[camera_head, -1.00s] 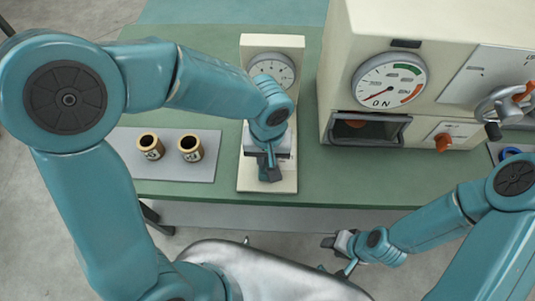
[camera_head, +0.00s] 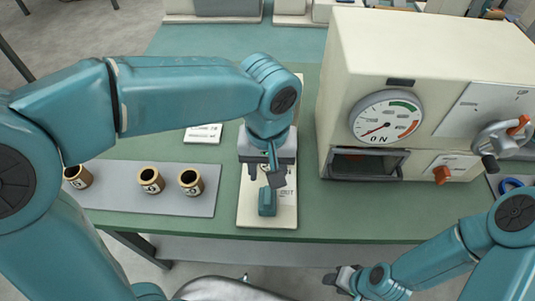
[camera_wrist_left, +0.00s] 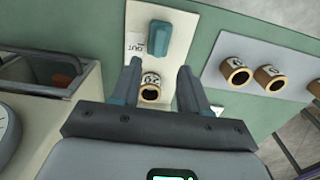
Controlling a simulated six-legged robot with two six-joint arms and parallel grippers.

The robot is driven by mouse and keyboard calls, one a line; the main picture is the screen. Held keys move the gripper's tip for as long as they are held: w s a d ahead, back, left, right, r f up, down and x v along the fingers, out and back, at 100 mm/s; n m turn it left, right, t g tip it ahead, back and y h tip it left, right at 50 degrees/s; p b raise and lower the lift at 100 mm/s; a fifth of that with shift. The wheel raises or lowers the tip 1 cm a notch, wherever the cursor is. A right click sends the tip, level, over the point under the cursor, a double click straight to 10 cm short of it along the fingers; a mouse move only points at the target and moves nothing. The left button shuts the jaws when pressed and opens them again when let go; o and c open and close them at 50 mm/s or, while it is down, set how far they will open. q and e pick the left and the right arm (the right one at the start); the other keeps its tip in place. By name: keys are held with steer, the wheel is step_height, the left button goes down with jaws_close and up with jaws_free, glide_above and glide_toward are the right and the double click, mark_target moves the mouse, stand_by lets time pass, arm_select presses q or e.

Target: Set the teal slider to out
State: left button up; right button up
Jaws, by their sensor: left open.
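The teal slider (camera_head: 267,201) stands near the front end of a cream panel (camera_head: 246,214). An OUT label is beside the slider. In the left wrist view the slider (camera_wrist_left: 160,37) is beyond the fingertips, apart from them. My left gripper (camera_head: 270,178) is over the panel, behind the slider. Its two fingers show open in the left wrist view (camera_wrist_left: 158,75). A brass cup (camera_wrist_left: 150,90) shows between the fingers there; I cannot tell whether they touch it. My right gripper (camera_head: 343,277) is low at the front, its jaws too small to read.
Several brass cups (camera_head: 150,180) stand on a grey plate (camera_head: 205,208) at the left. A cream machine (camera_head: 440,75) with a dial (camera_head: 388,117), red knob (camera_head: 442,175) and crank is at the right. The green bench is clear between panel and machine.

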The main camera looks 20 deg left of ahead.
arm_select(q)
step_height(320, 180, up, 4)
steer(key=shift+r, duration=0.2)
stand_by(0.6)
